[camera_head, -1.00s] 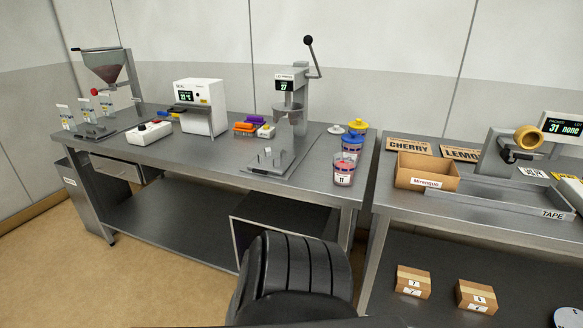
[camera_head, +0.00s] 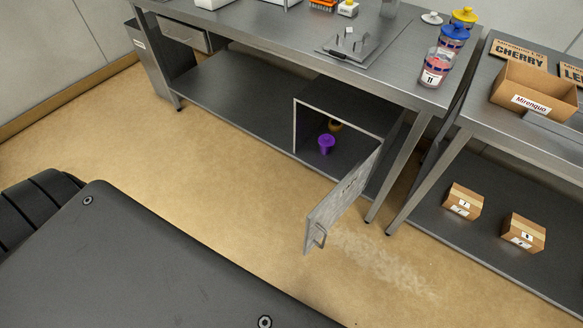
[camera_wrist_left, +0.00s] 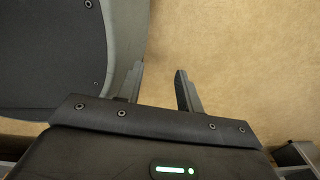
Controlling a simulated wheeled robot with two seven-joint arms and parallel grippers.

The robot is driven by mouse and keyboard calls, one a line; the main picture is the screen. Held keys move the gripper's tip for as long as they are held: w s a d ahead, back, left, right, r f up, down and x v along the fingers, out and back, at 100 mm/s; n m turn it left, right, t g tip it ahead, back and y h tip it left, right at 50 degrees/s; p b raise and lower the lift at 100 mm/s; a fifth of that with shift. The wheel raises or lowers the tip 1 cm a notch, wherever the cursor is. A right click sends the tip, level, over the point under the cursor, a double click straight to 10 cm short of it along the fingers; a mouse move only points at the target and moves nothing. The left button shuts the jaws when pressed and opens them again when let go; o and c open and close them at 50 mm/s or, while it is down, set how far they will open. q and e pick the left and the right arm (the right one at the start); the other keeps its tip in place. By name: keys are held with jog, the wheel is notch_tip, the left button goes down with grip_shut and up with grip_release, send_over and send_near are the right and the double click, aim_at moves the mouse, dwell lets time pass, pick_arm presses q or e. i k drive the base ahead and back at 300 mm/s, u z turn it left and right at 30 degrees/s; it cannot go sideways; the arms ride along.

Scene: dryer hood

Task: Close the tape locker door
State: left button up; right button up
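The tape locker (camera_head: 297,128) is a grey box on the lower shelf under the long bench. Its door (camera_head: 343,196) stands wide open, swung out to the front right over the floor, with a metal handle (camera_head: 320,236) near its free edge. Inside the locker are a purple item (camera_head: 326,144) and a partly hidden yellowish-brown item (camera_head: 334,126). My left gripper (camera_wrist_left: 160,88) shows in the left wrist view with its two fingers apart and nothing between them, above bare floor. It is not in the head view. My right gripper is in neither view.
Table legs (camera_head: 402,165) stand just right of the door. Small cartons (camera_head: 463,201) sit on the right bench's lower shelf. The tan floor (camera_head: 225,185) in front of the locker is clear. Dark parts of my own body fill the lower left.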

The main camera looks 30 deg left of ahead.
aim_at(326, 214)
jog(key=u, duration=0.25)
jog(key=i, duration=0.5)
jog(key=u, duration=1.3)
